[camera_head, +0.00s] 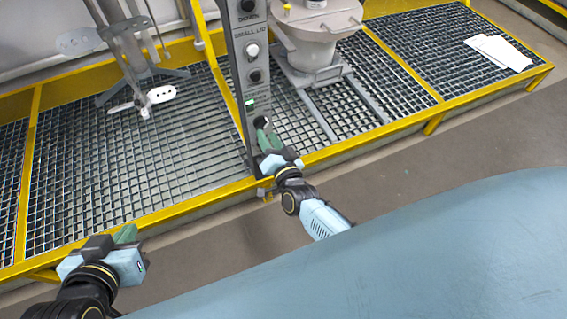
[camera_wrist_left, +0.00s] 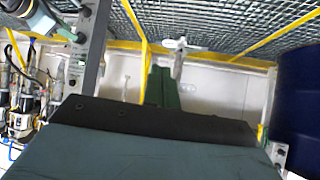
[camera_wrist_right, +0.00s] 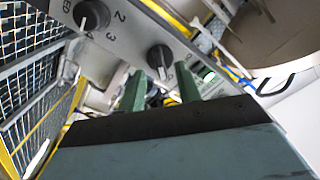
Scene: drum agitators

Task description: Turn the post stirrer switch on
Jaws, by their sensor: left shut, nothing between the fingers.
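The control post (camera_head: 240,70) is a tall grey panel with several black knobs and labels such as "SMALL LID". Its lowest knob (camera_head: 262,121) is just ahead of my right gripper (camera_head: 266,136). In the right wrist view, a black knob (camera_wrist_right: 160,57) with a white mark shows between and just beyond the tips of my right gripper (camera_wrist_right: 161,75), whose green fingers are apart. I cannot tell whether they touch it. Another knob (camera_wrist_right: 91,15) has 2 and 3 beside it. My left gripper (camera_head: 127,235) is shut and empty at the lower left, away from the post; its fingers (camera_wrist_left: 160,85) are together.
A yellow-edged grating platform (camera_head: 120,200) surrounds the post. A grey vessel (camera_head: 315,35) stands behind right of it, and a metal stand (camera_head: 135,65) to the left. White sheets (camera_head: 497,52) lie at far right. A dark blue drum (camera_wrist_left: 300,95) shows in the left wrist view.

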